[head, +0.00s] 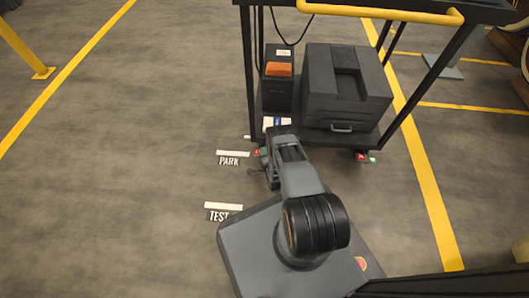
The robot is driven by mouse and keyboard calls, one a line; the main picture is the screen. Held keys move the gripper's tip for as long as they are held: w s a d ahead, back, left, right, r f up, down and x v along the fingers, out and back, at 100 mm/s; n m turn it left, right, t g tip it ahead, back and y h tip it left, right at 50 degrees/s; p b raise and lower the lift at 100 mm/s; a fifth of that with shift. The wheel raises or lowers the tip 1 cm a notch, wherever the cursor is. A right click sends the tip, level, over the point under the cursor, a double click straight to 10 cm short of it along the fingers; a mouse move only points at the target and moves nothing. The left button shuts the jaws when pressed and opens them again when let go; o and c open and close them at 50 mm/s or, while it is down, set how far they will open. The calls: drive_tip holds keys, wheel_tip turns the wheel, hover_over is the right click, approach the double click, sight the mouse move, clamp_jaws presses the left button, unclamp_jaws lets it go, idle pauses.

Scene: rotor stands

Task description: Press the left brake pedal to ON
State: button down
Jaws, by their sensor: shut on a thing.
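The left brake pedal (263,152) is at the near left corner of the cart's lower deck, with a red patch and a green patch. Its right part is against my arm and partly hidden. The right brake pedal (366,158), also red and green, is at the near right corner, clear of my arm. My gripper (268,172) is low at the left pedal, under my wrist. It is shut, and the pedal is the only thing seen at it. Its fingertips and the pedal's tilt are too small and covered to tell.
The cart has a yellow handle (385,13), dark posts and a lower deck (350,138). On it stand a large dark case (335,85) and a narrow box (277,92) with an orange top part. PARK (229,160) and TEST (219,216) floor labels lie left. Floor at left is open.

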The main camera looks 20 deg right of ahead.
idle(0.3)
drive_tip(key=c, duration=1.2)
unclamp_jaws()
drive_tip(key=shift+o, duration=0.2)
